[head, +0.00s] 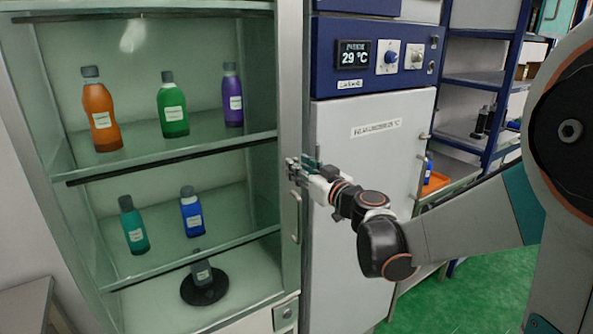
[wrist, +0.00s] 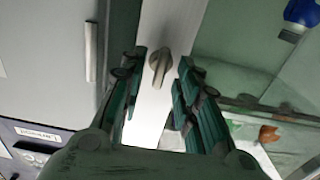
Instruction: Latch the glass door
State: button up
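The glass-fronted cabinet's door (head: 291,100) is on the left in the head view, its pale frame running down beside the grey cabinet. In the wrist view the white frame (wrist: 178,22) crosses the middle, with a small grey-beige turn latch (wrist: 159,66) on it. My gripper (head: 292,170) is at the frame, above a vertical handle (head: 296,217). In the wrist view my gripper (wrist: 162,72) is open, with its green-sided fingers on either side of the latch and gaps showing. Contact cannot be seen. In the head view my gripper hides the latch.
Several bottles, including an orange one (head: 100,112) and a green one (head: 172,107), stand behind the glass. A grey cabinet (head: 365,200) with a blue control panel (head: 372,55) is just right. Blue shelving (head: 485,78) stands farther right; green floor shows below it.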

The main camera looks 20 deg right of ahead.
jog(key=shift+w+a, duration=0.15)
jog(key=shift+w, duration=0.25)
jog(key=shift+c, duration=0.2)
grip_shut()
